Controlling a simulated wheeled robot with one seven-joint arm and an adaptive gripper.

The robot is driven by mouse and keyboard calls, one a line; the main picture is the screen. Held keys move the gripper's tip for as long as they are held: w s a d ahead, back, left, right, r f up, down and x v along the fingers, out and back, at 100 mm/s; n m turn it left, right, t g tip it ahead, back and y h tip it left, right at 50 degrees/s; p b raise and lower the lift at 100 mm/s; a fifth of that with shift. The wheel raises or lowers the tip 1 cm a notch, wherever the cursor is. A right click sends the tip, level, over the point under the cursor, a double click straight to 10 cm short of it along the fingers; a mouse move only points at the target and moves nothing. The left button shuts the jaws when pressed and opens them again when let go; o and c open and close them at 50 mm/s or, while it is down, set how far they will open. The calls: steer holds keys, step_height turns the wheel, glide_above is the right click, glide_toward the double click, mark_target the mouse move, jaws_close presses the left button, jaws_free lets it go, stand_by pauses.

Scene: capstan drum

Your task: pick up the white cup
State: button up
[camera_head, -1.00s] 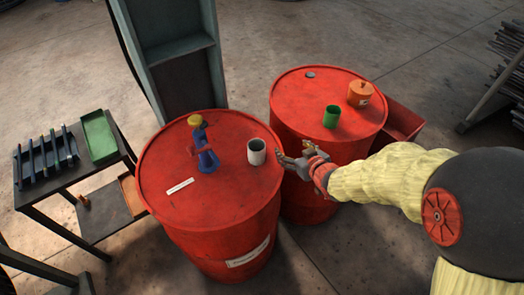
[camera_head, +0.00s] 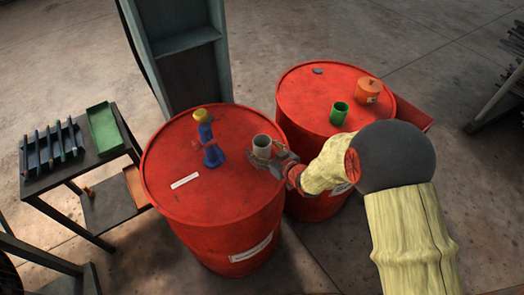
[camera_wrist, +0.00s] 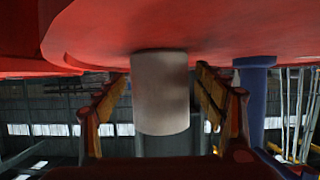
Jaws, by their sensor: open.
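The white cup (camera_head: 262,146) stands upright on the top of the left red drum (camera_head: 185,205), near its right edge. My gripper (camera_head: 262,162) is at the cup, reaching in from the right. In the wrist view the picture is upside down, and the cup (camera_wrist: 160,92) lies between the two open fingers of my gripper (camera_wrist: 160,100). A gap shows between the cup and each finger there. Nothing is held.
A blue figure with a yellow top (camera_head: 208,140) stands left of the cup, with a white label (camera_head: 185,181) near it. The right red drum (camera_head: 305,105) bears a green cup (camera_head: 339,113) and an orange pot (camera_head: 367,90). A dark side table (camera_head: 95,160) stands at left.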

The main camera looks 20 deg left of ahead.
steer(key=shift+w+a, duration=0.1)
steer(key=shift+c, duration=1)
steer(key=c, duration=1)
